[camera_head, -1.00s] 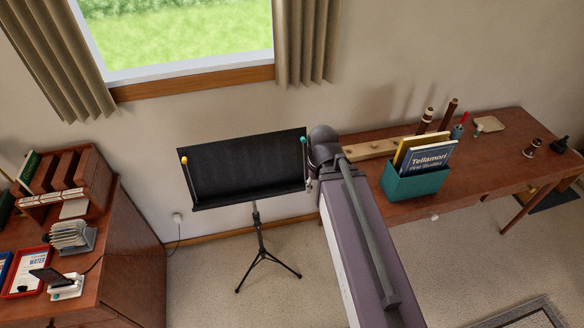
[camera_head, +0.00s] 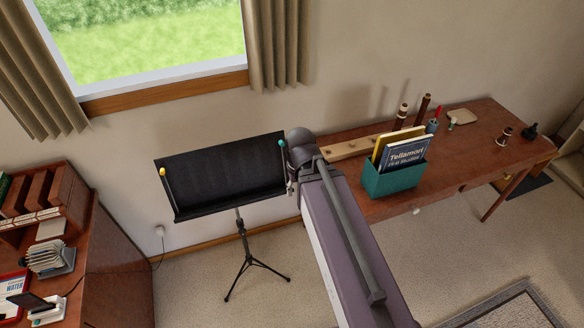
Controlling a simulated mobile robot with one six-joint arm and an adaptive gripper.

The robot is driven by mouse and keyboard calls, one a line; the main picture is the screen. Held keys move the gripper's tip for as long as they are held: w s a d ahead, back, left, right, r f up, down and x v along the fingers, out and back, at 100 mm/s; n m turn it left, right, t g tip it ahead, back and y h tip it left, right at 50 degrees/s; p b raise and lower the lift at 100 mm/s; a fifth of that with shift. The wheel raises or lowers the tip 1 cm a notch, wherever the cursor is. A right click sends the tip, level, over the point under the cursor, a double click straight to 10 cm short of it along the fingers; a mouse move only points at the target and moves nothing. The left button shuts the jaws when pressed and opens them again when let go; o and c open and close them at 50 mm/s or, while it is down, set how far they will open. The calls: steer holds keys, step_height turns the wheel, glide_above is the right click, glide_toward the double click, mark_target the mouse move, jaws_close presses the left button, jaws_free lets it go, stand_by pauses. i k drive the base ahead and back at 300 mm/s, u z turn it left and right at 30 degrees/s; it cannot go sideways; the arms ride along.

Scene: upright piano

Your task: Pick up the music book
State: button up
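A dark blue music book (camera_head: 405,152) with the printed title "Tellamori First Studies" stands upright in a teal box (camera_head: 393,182) on the wooden desk. A yellow book (camera_head: 381,150) stands just behind it in the same box. The lower parts of both books are hidden by the box. My arm reaches up the middle of the view, left of the box and apart from it. My gripper cannot be made out; the arm's far end is beside the right edge of the music stand.
An empty black music stand (camera_head: 225,178) stands left of my arm on a tripod. The desk (camera_head: 470,150) holds a wooden rack, several upright wind-instrument pieces and a small tray (camera_head: 461,117). A cabinet (camera_head: 120,255) stands at the left. Carpet is open in front.

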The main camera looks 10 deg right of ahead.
mark_target(403, 155)
steer(key=z, duration=0.6)
steer(key=k, duration=0.6)
steer(key=z, duration=0.5)
steer(key=i, duration=0.45)
steer(key=u, duration=0.1)
